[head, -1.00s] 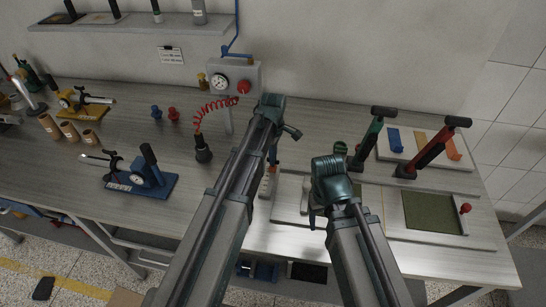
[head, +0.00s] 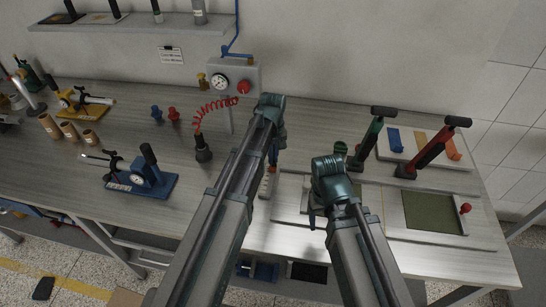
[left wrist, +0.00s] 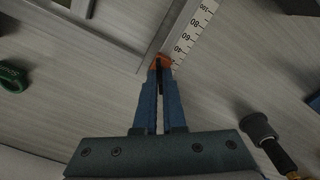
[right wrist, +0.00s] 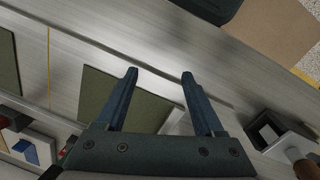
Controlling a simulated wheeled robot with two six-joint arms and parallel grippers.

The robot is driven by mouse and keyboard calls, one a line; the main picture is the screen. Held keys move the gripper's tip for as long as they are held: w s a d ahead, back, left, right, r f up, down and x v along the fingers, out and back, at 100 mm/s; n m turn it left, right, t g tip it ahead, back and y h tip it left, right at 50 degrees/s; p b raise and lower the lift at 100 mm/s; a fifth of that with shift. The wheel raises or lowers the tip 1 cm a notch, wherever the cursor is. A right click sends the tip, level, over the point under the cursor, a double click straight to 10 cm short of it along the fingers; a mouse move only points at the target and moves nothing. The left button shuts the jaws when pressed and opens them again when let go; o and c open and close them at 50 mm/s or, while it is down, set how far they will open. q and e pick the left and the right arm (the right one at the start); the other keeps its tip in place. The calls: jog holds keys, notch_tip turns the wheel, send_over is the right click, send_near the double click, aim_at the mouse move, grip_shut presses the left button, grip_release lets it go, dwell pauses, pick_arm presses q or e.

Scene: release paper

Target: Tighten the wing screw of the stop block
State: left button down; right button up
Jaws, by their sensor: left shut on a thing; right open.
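My left gripper (left wrist: 160,64) is shut on a small orange piece (left wrist: 164,58), which looks like the wing screw, beside a white number scale (left wrist: 195,32) and a metal rail (left wrist: 166,36). The fingers cover most of it, and I cannot make out the stop block's body. In the head view my left arm hides the grip; the left gripper (head: 273,157) points down there. My right gripper (right wrist: 159,73) is open and empty above the right part of the bench fixture, with a green pad (right wrist: 143,108) below it.
A flat board with a green panel (head: 433,212) and a red knob (head: 466,208) lies to the right. Green (head: 368,140) and red (head: 430,152) levers stand behind it. A blue gauge stand (head: 150,180) is at left. The bench between is mostly clear.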

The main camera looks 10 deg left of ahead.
pick_arm(q)
jog(key=m, duration=1.2)
jog(key=shift+m, duration=0.4)
jog(key=m, duration=0.4)
jog(key=shift+m, duration=1.8)
jog(key=c, duration=1)
grip_release()
jog(key=shift+r, duration=0.1)
